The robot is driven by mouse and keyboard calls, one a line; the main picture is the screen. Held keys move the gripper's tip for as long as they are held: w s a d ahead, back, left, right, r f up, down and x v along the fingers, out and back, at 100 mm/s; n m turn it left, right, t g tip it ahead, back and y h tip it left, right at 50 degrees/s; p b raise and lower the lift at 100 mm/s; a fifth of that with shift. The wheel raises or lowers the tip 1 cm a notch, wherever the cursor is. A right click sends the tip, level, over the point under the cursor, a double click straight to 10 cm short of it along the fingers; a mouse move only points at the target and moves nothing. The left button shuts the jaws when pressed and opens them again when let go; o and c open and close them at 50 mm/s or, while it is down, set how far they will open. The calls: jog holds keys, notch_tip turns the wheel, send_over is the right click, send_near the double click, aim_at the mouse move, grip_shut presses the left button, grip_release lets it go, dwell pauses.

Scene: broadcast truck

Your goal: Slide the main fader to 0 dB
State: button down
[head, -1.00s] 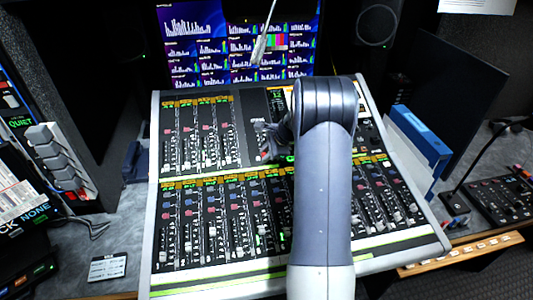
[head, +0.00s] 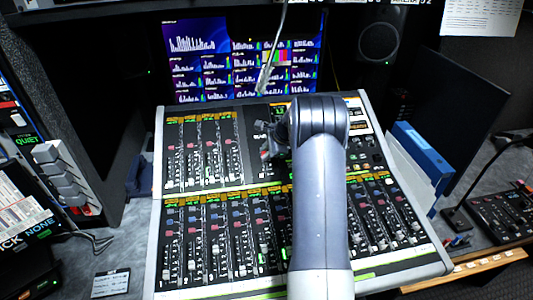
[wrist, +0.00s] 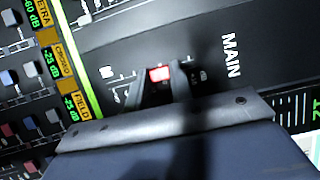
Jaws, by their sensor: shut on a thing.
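The main fader's red cap (wrist: 160,74) shows in the wrist view, beside the white MAIN label (wrist: 231,55) on the dark panel. My gripper (wrist: 161,84) is shut on the cap, one dark finger on each side of it. Scale marks show on both sides of the fingers, but the 0 dB mark is too blurred to pick out. In the head view my gripper (head: 272,143) is at the upper middle of the mixing console (head: 157,200), partly hidden by my arm.
Rows of channel faders (head: 215,255) fill the console left and below my gripper. A monitor (head: 205,60) stands behind it. A blue binder (head: 423,150) and a small control box (head: 500,215) are on the right. Channel displays (wrist: 65,55) show left in the wrist view.

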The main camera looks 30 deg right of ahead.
jog(key=c, duration=1.2)
grip_release()
jog(key=shift+c, duration=0.2)
jog(key=shift+r, duration=0.1)
jog(key=b+v, duration=0.1)
jog(key=v, duration=0.9)
jog(key=shift+s+r+b, duration=0.2)
jog(key=shift+r+b, duration=0.05)
jog(key=shift+b, duration=0.1)
jog(key=shift+d, duration=0.1)
jog(key=p+x, duration=0.2)
jog(key=x, duration=0.8)
jog(key=shift+w+f, duration=0.2)
jog(key=shift+f, duration=0.15)
jog(key=shift+s+f+b, duration=0.15)
jog(key=shift+f+b, duration=0.05)
jog(key=shift+b, duration=0.1)
jog(key=shift+s+a, duration=0.2)
jog(key=shift+s, duration=0.1)
jog(key=shift+a, duration=0.1)
